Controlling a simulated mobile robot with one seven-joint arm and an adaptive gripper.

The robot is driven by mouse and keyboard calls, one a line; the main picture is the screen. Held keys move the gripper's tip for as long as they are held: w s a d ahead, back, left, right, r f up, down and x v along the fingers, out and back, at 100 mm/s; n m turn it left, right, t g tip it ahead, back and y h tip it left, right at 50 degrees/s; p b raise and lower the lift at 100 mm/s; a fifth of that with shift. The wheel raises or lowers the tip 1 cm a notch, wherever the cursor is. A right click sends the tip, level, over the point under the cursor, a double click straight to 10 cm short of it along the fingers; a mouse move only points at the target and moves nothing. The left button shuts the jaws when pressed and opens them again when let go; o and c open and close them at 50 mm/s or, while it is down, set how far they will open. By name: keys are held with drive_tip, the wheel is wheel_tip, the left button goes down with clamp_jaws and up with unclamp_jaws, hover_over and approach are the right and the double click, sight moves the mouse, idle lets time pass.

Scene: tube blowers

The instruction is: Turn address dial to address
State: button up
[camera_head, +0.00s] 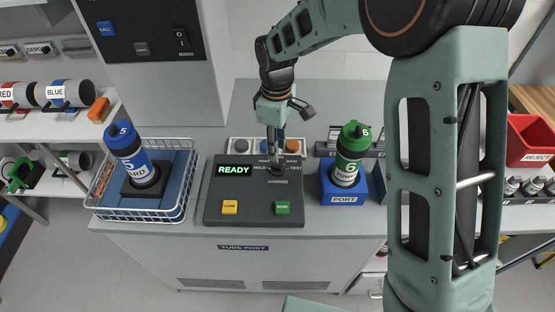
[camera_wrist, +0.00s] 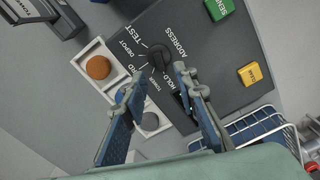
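The address dial is a black knob (camera_wrist: 157,56) on the dark control panel (camera_head: 222,190). In the wrist view, printing around it reads ADDRESS, HOLD, TEST, DEPOT and smaller, partly covered words. In the head view the dial (camera_head: 277,170) is partly hidden under my gripper (camera_head: 275,158), which points down at it. In the wrist view my gripper (camera_wrist: 161,72) is open, with its two blue-padded fingers apart and their tips near the two sides of the knob. I cannot tell whether they touch it, nor which mark the knob points at. The panel display (camera_head: 234,170) reads READY.
The panel has a yellow button (camera_head: 230,207) and a green SEND button (camera_head: 282,208). A wire basket (camera_head: 185,185) with a blue tube (camera_head: 127,150) stands left. A tray with coloured discs (camera_head: 292,146) lies behind.

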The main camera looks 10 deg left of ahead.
sight(277, 166)
wheel_tip(277, 166, down, 7)
drive_tip(key=shift+r+p, duration=0.1)
drive_tip(key=shift+p, duration=0.2)
clamp_jaws()
